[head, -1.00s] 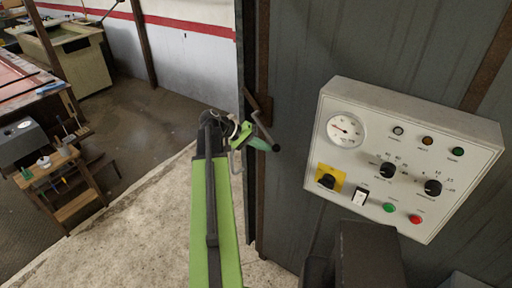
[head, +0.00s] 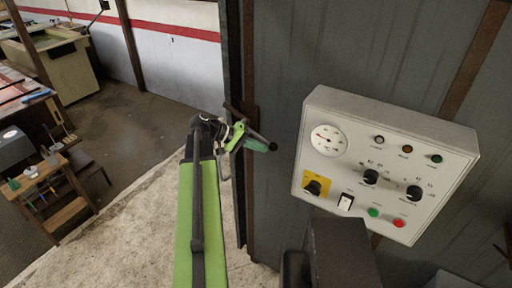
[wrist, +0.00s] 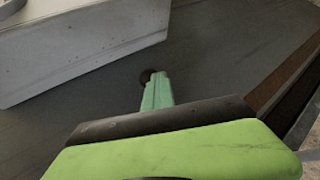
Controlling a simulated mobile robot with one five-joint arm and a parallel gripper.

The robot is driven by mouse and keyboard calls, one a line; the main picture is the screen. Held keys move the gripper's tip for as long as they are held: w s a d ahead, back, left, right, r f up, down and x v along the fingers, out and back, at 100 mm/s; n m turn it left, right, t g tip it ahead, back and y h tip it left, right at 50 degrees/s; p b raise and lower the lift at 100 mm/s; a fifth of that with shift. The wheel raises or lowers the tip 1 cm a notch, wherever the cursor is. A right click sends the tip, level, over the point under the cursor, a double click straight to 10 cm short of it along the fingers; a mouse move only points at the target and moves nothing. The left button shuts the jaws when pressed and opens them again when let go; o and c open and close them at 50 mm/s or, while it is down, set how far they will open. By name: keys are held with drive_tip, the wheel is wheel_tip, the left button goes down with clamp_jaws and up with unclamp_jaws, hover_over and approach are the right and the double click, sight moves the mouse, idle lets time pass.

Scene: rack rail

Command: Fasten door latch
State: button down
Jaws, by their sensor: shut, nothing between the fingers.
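The door latch (head: 240,122) is a dark bar with a round black knob at its lower right end. It sits at the rusty upright edge of the grey metal wall and slants down to the right. My gripper (head: 261,146) has green-teal fingers that are shut and empty. The fingertips are at the knob end, just below the bar. In the wrist view the closed fingers (wrist: 158,90) point at the grey surface, with the dark knob (wrist: 146,75) right at their tips. I cannot tell whether they touch it.
A white control panel (head: 385,165) with a gauge, knobs and buttons juts from the wall on the right. An open gap to the left shows a concrete floor (head: 125,135). A wooden stand (head: 60,195) and work tables are at the far left.

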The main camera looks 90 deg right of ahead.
drive_tip(key=shift+s+a+r+p, duration=0.1)
drive_tip(key=shift+s+r+p, duration=0.45)
drive_tip(key=shift+r, duration=0.45)
drive_tip(key=shift+s+a+r+p, duration=0.1)
drive_tip(key=shift+r+p, duration=0.1)
drive_tip(key=shift+p, duration=0.25)
idle(2.1)
drive_tip(key=w+a+f+b, duration=0.1)
drive_tip(key=w+f+b, duration=0.2)
drive_tip(key=w, duration=1)
drive_tip(key=shift+a, duration=0.2)
